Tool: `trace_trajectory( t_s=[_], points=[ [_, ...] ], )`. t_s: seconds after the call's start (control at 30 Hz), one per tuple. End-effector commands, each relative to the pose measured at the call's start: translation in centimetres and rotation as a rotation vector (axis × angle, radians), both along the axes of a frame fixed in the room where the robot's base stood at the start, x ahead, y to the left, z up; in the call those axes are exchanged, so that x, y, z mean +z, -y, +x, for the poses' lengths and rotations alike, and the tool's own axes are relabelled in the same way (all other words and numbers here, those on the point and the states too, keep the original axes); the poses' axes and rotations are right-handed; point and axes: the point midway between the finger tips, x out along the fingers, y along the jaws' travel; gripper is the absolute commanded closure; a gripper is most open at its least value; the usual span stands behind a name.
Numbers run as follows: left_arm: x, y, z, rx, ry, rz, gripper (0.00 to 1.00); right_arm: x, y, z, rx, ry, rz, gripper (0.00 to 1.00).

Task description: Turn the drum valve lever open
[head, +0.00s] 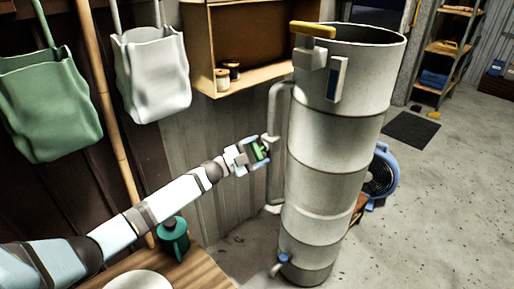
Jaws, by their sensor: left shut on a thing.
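A tall grey metal drum (327,165) stands upright right of the middle in the head view. A thin grey pipe (272,108) runs down its left side. My left gripper (261,152) is beside this pipe, at about the drum's mid height. It is shut on a small green piece, which looks like a lever; the fingers partly hide it. A yellow handle (313,30) sits on a grey block at the drum's top rim. A small spout with a blue top (284,257) is near the drum's foot. My right gripper is not in view.
A blue round fan (382,177) stands behind the drum on the right. A wooden table (196,268) with a green can (173,238) is at the lower left. A wooden shelf (252,82) and hanging bags (153,75) are behind. The floor at right is mostly clear.

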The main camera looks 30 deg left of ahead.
Motion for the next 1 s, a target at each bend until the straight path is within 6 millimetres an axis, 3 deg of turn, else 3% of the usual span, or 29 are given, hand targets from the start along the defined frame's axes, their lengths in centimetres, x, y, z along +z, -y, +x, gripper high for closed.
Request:
trace_trajectory(
  t_s=[0.5, 1.0],
  points=[
    [-0.07, 0.08, -0.04, -0.001, 0.147, 0.429, 0.49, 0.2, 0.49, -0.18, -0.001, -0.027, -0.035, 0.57],
    [-0.4, 0.12, -0.07, -0.001, 0.211, 0.612, 0.49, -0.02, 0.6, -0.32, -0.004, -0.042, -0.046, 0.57]
  ],
)
